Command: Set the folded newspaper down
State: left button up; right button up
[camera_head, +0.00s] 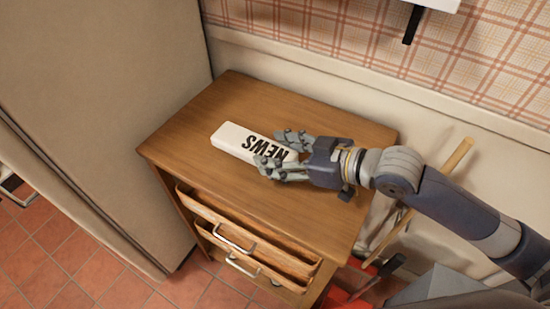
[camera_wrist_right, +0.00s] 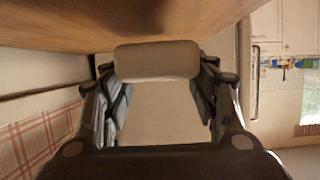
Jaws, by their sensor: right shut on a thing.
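The folded newspaper (camera_head: 232,138) is a white, flat block with "NEWS" in black letters. It is over the wooden top of a small cabinet (camera_head: 215,98), near the middle; I cannot tell from the head view whether it touches the wood. My right gripper (camera_head: 275,155) is shut on its right end. In the right wrist view the newspaper's pale end (camera_wrist_right: 157,62) shows between the fingers of my right gripper (camera_wrist_right: 158,95), close to the brown wooden surface (camera_wrist_right: 150,22). My left gripper is not in view.
The cabinet has a partly open drawer (camera_head: 240,228) at its front. A tall beige unit (camera_head: 105,110) stands at the left. A plaid wall (camera_head: 370,40) is behind. A wooden stick (camera_head: 455,158) leans at the right. The rest of the cabinet top is clear.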

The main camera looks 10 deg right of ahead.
jog(key=shift+w+a+f, duration=0.1)
jog(key=shift+w+a, duration=0.2)
jog(key=shift+w, duration=0.15)
notch_tip(320, 180, down, 3)
jog(key=shift+f, duration=0.25)
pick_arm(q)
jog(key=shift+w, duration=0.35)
pick_arm(e)
jog(key=shift+f, duration=0.15)
jog(key=o, duration=1.2)
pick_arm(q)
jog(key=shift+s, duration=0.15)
